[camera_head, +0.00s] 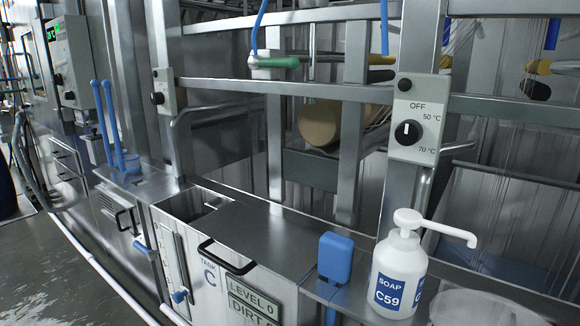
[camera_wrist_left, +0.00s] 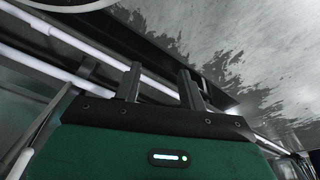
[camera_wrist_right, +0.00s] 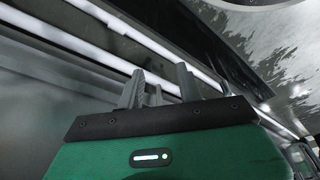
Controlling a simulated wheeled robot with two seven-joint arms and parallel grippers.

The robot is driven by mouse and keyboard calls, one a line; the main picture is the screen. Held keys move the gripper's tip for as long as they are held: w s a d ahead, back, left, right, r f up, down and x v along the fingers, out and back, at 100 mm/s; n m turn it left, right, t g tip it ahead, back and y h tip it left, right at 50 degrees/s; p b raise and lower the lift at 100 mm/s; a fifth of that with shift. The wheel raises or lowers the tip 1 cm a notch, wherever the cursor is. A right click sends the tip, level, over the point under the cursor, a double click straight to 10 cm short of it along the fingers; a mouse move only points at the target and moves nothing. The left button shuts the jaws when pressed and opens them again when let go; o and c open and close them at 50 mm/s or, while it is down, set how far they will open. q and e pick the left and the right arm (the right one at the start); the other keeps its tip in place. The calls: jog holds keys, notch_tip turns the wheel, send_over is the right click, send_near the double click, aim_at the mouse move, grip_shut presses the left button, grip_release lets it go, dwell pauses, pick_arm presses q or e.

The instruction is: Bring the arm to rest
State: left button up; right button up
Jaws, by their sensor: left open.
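Neither of my arms nor grippers shows in the head view. In the left wrist view my left gripper (camera_wrist_left: 159,70) has its two dark fingers apart with nothing between them. In the right wrist view my right gripper (camera_wrist_right: 160,70) also has its fingers apart, and I see no object held. Both point over the wet grey floor and pale rails, touching nothing that I can make out.
In the head view a steel machine holds tank C (camera_head: 210,262) with a black handle (camera_head: 226,262). A white soap bottle (camera_head: 398,275) and a blue block (camera_head: 335,258) stand on its ledge. A temperature dial (camera_head: 408,132) is on a post. Open floor (camera_head: 60,275) lies at left.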

pick_arm(q)
jog(key=s+a+f+g+p, duration=0.1)
jog(key=s+a+f+p, duration=0.1)
jog(key=s+f+p, duration=0.75)
pick_arm(e)
jog(key=s+d+f+g+b, duration=0.1)
jog(key=s+d+f+b, duration=0.1)
jog(key=s+f, duration=0.75)
pick_arm(q)
jog(key=s+a+f+p, duration=0.1)
jog(key=s+f+p, duration=0.1)
jog(key=s, duration=0.3)
jog(key=s+a+f+p, duration=0.2)
jog(key=s+f+p, duration=0.1)
jog(key=s, duration=0.3)
jog(key=shift+a+f+g+y+p, duration=0.3)
jog(key=shift+f+p, duration=0.05)
pick_arm(e)
jog(key=s+d+f, duration=0.1)
jog(key=s+f, duration=0.1)
jog(key=s, duration=0.3)
jog(key=s+d+f, duration=0.2)
jog(key=s+f, duration=0.1)
jog(key=s, duration=0.3)
jog(key=shift+s+d+f+g+h, duration=0.15)
jog(key=shift+d+f+g+h, duration=0.15)
jog(key=shift+f, duration=0.05)
pick_arm(q)
jog(key=shift+s, duration=0.1)
